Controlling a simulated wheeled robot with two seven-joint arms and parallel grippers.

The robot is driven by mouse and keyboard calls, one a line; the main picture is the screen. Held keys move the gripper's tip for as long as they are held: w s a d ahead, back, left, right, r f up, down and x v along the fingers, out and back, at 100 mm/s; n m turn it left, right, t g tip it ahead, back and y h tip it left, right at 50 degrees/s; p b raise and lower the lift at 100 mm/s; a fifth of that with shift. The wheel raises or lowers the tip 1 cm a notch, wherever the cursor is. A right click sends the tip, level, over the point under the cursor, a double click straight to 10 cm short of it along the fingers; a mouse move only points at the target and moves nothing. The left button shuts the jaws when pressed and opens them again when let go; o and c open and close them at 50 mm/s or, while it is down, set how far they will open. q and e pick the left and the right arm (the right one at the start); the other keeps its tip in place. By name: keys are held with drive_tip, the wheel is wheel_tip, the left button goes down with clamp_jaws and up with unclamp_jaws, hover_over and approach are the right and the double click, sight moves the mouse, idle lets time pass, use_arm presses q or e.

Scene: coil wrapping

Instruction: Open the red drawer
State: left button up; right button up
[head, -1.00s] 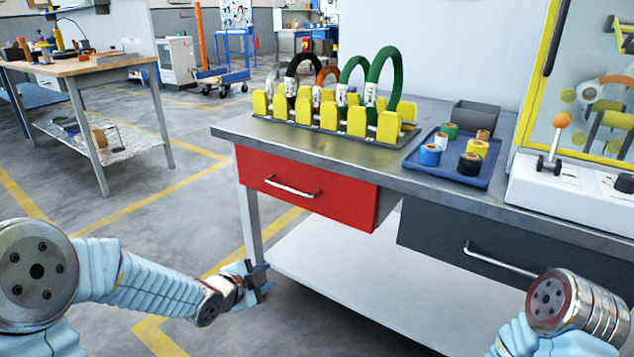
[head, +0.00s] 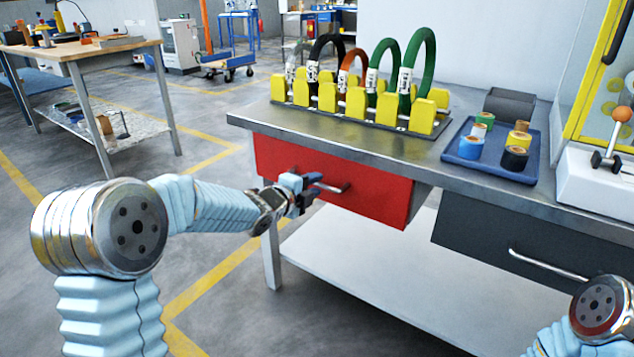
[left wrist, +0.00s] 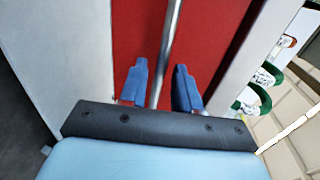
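The red drawer (head: 370,198) is under the left part of the metal-topped workbench. Its silver bar handle (head: 338,188) runs across the front. My left gripper (head: 314,187) is at the left part of this handle. In the left wrist view, the blue fingers of my left gripper (left wrist: 160,68) are apart, one on each side of the handle bar (left wrist: 168,50). The red drawer front (left wrist: 215,35) fills the background there. My right gripper is out of view.
A dark grey drawer (head: 480,240) with its own handle is to the right. On the workbench (head: 290,122) stand a yellow rack (head: 356,103) with several coils and a blue tray (head: 465,165) of rolls. Open floor (head: 215,290) lies left of the bench.

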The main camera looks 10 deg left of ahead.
use_arm(q)
drive_tip(key=shift+x, duration=1)
drive_tip(key=shift+c, duration=0.3)
clamp_jaws()
